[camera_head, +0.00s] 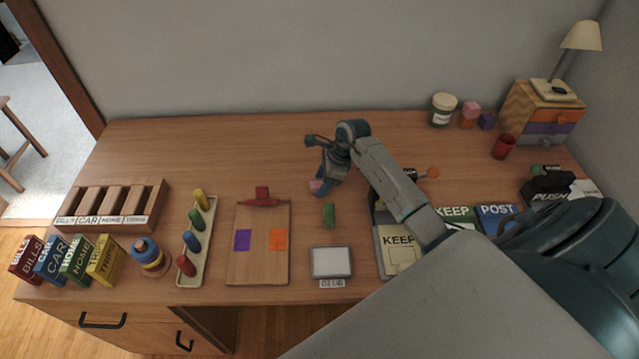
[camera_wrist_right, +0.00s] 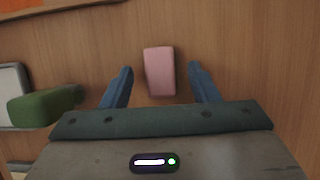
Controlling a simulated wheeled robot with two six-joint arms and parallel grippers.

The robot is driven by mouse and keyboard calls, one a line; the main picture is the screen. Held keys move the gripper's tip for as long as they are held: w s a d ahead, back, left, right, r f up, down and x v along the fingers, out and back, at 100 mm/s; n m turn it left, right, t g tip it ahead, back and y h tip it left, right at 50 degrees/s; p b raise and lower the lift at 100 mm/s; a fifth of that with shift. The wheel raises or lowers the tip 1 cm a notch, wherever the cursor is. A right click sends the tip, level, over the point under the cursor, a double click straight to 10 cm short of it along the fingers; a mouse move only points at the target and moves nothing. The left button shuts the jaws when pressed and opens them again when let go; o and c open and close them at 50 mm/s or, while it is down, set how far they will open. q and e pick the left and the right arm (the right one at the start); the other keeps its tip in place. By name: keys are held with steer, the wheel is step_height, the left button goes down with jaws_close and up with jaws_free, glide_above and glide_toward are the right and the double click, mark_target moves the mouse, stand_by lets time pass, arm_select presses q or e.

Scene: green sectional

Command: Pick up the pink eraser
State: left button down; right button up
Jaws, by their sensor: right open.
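The pink eraser (camera_wrist_right: 160,72) is a small block lying on the wooden desk. In the right wrist view it lies between the two blue fingers of my right gripper (camera_wrist_right: 160,85), with a gap on each side. In the head view a bit of the eraser (camera_head: 316,186) shows beside my right gripper (camera_head: 318,170), which partly hides it. My right gripper is open and empty, pointing down at the desk. My left gripper is not in view.
A clipboard (camera_head: 240,262) lies to the left and a small grey-framed pad (camera_head: 332,262) in front. The desk (camera_head: 230,150) behind is clear.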

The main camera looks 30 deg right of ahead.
steer(key=shift+w+a+f, duration=0.1)
steer(key=shift+f, duration=0.1)
steer(key=c, duration=1.1)
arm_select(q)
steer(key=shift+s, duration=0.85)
arm_select(e)
steer(key=shift+o, duration=0.2)
